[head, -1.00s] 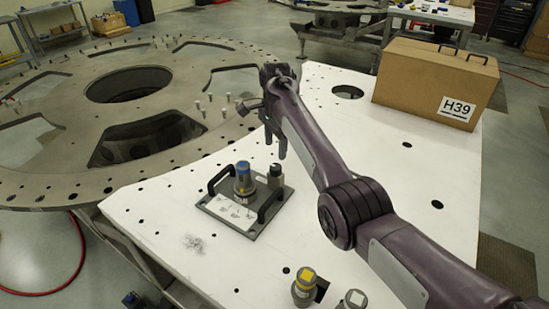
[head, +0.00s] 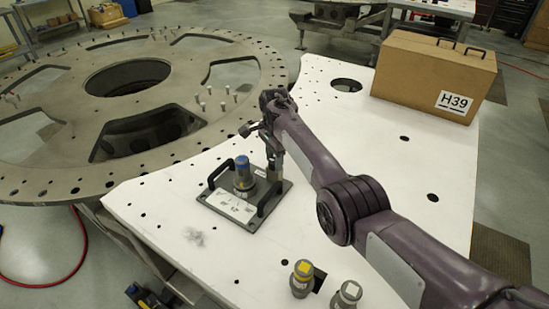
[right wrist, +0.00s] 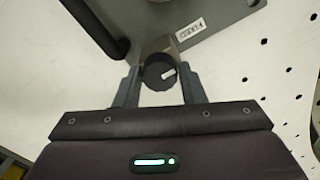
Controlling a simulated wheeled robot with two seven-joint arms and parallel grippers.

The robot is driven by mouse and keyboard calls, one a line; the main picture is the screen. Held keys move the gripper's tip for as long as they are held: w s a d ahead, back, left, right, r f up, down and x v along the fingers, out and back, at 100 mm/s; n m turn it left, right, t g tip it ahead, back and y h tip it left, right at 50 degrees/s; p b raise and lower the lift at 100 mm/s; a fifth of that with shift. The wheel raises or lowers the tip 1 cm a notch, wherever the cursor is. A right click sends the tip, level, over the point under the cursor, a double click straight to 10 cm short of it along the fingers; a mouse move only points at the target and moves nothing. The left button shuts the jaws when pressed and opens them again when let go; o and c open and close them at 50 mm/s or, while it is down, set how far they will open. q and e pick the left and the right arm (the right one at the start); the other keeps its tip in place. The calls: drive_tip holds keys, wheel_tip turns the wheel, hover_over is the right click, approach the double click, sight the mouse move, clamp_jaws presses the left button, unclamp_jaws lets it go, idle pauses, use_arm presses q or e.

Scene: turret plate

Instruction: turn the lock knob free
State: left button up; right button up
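The lock knob (right wrist: 160,73) is a dark round knob with a white mark, on a block at the edge of a grey plate. In the right wrist view it sits between the two fingers of my right gripper (right wrist: 161,88), with narrow gaps seeming to show on both sides. In the head view my right gripper (head: 273,166) points down at the right rear corner of the grey plate (head: 240,222), and its fingers mostly hide the knob. The plate carries a blue-topped cylinder (head: 243,174) and two black handles. My left gripper is not in view.
The plate lies on a white table (head: 350,140) with holes. Two grey cylinders, one yellow-topped (head: 303,275) and one white-topped (head: 348,293), stand at the front. A cardboard box marked H39 (head: 420,75) is at the back right. A large metal ring (head: 50,165) is at left.

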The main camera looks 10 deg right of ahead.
drive_tip(key=c, duration=0.5)
drive_tip(key=n, duration=0.4)
drive_tip(key=shift+r, duration=0.1)
drive_tip(key=n, duration=0.4)
drive_tip(key=shift+n+p, duration=0.3)
drive_tip(key=shift+p, duration=0.05)
drive_tip(key=n, duration=0.4)
drive_tip(key=n+b, duration=0.1)
drive_tip(key=n, duration=0.4)
drive_tip(key=shift+w, duration=0.1)
drive_tip(key=shift+n, duration=0.3)
